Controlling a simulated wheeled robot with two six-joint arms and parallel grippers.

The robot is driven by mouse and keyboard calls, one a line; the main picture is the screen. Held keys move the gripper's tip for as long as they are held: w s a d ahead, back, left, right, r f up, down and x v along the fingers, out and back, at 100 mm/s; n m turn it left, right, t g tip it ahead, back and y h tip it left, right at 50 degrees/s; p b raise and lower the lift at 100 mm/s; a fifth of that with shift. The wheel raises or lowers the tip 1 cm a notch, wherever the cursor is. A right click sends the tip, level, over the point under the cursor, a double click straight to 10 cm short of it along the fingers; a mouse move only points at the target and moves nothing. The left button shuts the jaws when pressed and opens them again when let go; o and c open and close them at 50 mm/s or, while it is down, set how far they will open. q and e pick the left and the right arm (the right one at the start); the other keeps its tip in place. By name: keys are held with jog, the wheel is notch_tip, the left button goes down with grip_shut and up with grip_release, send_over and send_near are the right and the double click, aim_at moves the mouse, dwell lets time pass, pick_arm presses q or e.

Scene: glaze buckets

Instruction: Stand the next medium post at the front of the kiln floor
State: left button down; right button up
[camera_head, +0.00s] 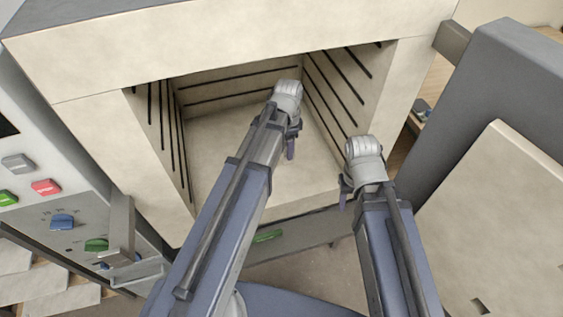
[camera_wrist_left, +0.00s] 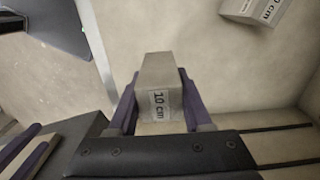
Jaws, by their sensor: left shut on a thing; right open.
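In the left wrist view a beige square post (camera_wrist_left: 157,72) with a "10 cm" label sits between the purple fingers of my left gripper (camera_wrist_left: 158,100), which is shut on it. In the head view my left gripper (camera_head: 291,148) is inside the kiln chamber, over the right part of the kiln floor (camera_head: 225,150); the post is hidden there. Whether its lower end touches the floor cannot be told. My right gripper (camera_head: 344,197) is open near the chamber's right front edge. A second labelled post (camera_wrist_left: 252,10) shows at the top right of the left wrist view, its number partly cut off.
Dark grooves line the kiln's side and back walls (camera_head: 345,75). The kiln's front frame (camera_head: 92,140) surrounds the opening closely. The open door (camera_head: 500,220) stands at the right. A control panel (camera_head: 60,215) with coloured switches is at the left. The left part of the floor looks bare.

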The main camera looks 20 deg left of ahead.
pick_arm(q)
jog(key=shift+f+b, duration=3.2)
jog(key=shift+f, duration=0.65)
jog(key=shift+r, duration=0.15)
jog(key=shift+c, duration=1.6)
grip_release()
notch_tip(320, 180, up, 12)
jog(key=p, duration=1.2)
jog(key=s+d+n+y, duration=0.1)
jog(key=s+d+n, duration=0.6)
jog(key=s+d, duration=0.3)
jog(key=s, duration=0.4)
jog(key=shift+s+d, duration=0.15)
jog(key=shift+d, duration=0.1)
